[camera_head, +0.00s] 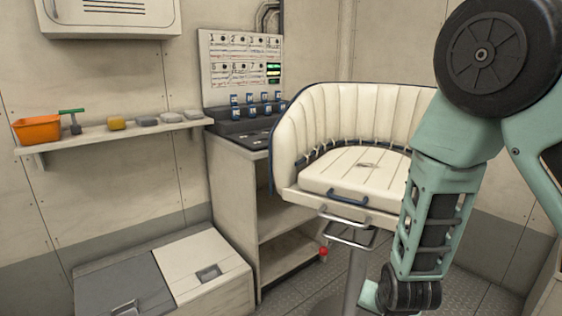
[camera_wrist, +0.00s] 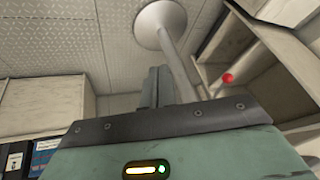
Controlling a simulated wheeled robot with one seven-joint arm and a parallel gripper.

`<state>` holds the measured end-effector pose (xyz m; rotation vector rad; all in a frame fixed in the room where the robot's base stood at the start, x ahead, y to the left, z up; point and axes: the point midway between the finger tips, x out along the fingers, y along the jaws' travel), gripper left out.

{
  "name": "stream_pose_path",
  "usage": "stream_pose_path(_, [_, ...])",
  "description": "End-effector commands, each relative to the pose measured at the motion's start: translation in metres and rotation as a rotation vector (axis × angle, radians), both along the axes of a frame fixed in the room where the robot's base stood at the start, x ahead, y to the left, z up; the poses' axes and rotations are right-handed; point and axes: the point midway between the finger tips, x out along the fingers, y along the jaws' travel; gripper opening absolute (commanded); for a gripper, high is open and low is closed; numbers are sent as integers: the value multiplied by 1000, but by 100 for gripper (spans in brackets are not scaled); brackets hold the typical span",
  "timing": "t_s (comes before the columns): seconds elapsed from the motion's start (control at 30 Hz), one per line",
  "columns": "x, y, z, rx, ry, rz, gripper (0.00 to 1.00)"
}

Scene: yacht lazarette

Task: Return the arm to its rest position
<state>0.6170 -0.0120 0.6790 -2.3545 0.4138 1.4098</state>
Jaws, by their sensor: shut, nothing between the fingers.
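My arm hangs down on the right side of the head view, bent at its elbow, in front of the white padded seat (camera_head: 345,177). My gripper lies outside the head view. In the wrist view my gripper (camera_wrist: 159,72) shows as two dark fingers held together with nothing between them. Behind the fingers stand the seat's metal post and its round base (camera_wrist: 160,25) on the patterned floor.
An open shelf cabinet (camera_head: 232,190) with a control panel stands left of the seat. Floor lockers (camera_head: 205,262) are at lower left. A wall shelf (camera_head: 90,138) holds an orange bin (camera_head: 37,130) and small items.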

Motion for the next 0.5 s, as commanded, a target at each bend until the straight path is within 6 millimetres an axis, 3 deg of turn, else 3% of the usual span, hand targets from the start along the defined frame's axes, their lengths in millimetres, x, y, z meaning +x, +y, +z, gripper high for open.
stream_pose_path(0.03, [-13,24,20,41,43,85,0])
stream_pose_path(0.1, [-37,51,43,74,111,220,0])
stream_pose_path(0.2, [-75,81,78,91,194,424,0])
stream_pose_path(0.33, [-126,97,117,61,275,675,0])
stream_pose_path(0.5, [-176,95,150,-23,347,912,0])
